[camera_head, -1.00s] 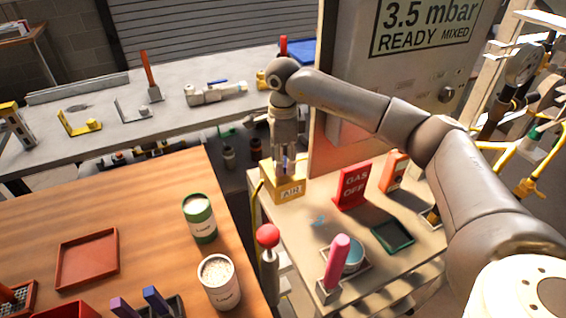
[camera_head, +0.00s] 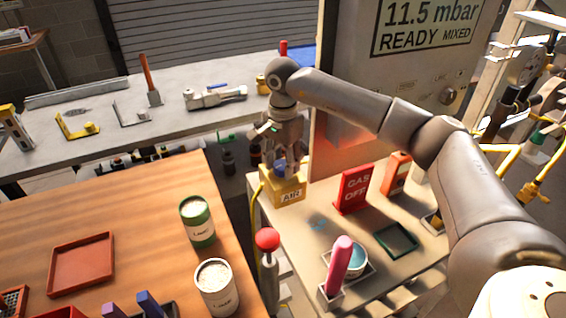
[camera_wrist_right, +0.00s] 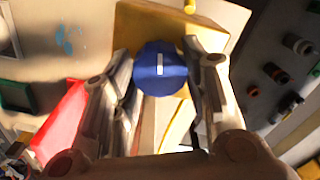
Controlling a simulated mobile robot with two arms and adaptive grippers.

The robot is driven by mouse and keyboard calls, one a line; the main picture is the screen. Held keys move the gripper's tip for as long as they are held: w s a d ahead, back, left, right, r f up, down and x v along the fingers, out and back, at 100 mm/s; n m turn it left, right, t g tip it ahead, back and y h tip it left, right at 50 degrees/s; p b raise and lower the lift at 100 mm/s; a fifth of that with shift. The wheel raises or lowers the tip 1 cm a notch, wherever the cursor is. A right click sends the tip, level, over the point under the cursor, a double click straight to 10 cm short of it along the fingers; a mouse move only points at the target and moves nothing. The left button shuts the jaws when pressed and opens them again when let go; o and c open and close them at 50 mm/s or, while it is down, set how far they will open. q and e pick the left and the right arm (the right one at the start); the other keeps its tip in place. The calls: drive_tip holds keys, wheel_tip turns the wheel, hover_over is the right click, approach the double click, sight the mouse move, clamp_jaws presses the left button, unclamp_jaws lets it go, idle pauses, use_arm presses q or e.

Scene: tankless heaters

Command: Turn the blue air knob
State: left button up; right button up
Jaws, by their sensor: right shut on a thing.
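The blue air knob (camera_wrist_right: 161,68) sits on the yellow box labelled AIR (camera_head: 284,191), and its white mark shows in the right wrist view. A bit of the knob's blue (camera_head: 280,168) also shows in the head view below my fingers. My right gripper (camera_head: 284,164) reaches down from above and is shut on the knob, with a finger on each side of it (camera_wrist_right: 165,75). The fingers hide part of the knob in the head view. My left gripper is not in view.
A red GAS OFF sign (camera_head: 355,188) and an orange box (camera_head: 396,172) stand right of the air box. A pink-handled tool (camera_head: 338,265) and a green tray (camera_head: 397,240) are nearer. The display panel (camera_head: 432,24) reads 11.5 mbar, READY MIXED.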

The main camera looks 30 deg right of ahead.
sight(283, 164)
drive_tip(key=shift+r, duration=0.1)
idle(0.4)
drive_tip(key=o, duration=1)
wheel_tip(283, 164, up, 12)
drive_tip(key=shift+f, duration=0.1)
